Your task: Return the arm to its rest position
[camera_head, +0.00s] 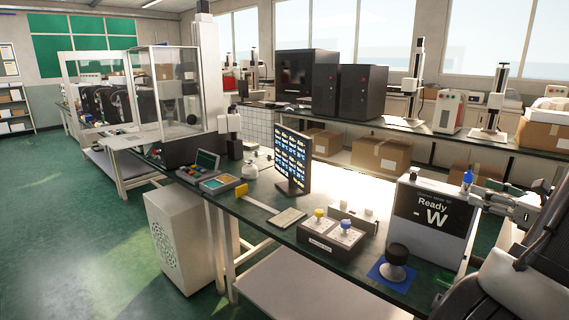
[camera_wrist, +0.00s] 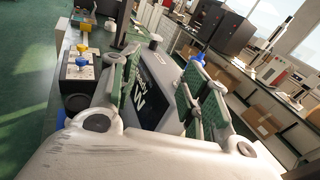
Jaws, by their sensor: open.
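My gripper (camera_head: 488,197) is at the right of the head view, at the upper right side of the white and black machine marked "Ready W" (camera_head: 436,208). In the wrist view my gripper (camera_wrist: 162,88) has its two green-padded fingers spread apart with nothing held between them. The machine's dark front (camera_wrist: 150,92) shows beyond and between the fingers. Whether a finger touches the machine, I cannot tell. My arm comes in from the right edge of the head view.
A blue-topped item (camera_head: 467,177) is close to my gripper. A black round-topped piece (camera_head: 397,256) stands on a blue mat (camera_head: 378,272). A control box with yellow and blue knobs (camera_head: 322,243) and a screen (camera_head: 292,160) share the bench. Green floor (camera_head: 90,240) is open at left.

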